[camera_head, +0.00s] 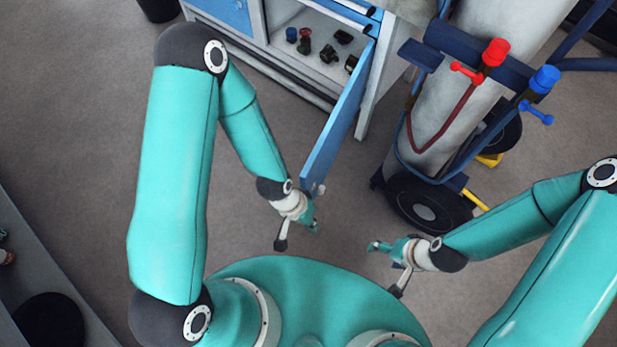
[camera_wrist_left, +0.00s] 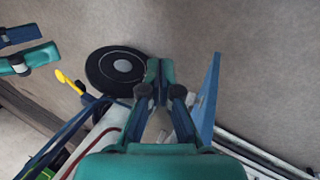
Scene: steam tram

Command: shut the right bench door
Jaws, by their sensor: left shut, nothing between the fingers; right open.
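The right bench door (camera_head: 338,125) is a blue panel standing wide open, swung out from the bench (camera_head: 367,100) toward me. In the left wrist view the door (camera_wrist_left: 208,97) is seen nearly edge-on, right of the fingers. My left gripper (camera_head: 313,223) is shut and empty, close to the door's free end. Its closed fingers also show in the wrist view (camera_wrist_left: 160,72). I cannot tell whether it touches the door. My right gripper (camera_head: 384,260) is open and empty, well right of the door, and also shows in the wrist view (camera_wrist_left: 22,49).
Several small dark, red and blue parts (camera_head: 328,54) lie inside the open compartment. A trolley (camera_head: 440,115) with a grey cylinder, red and blue valves and a black wheel (camera_head: 425,203) stands right of the door.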

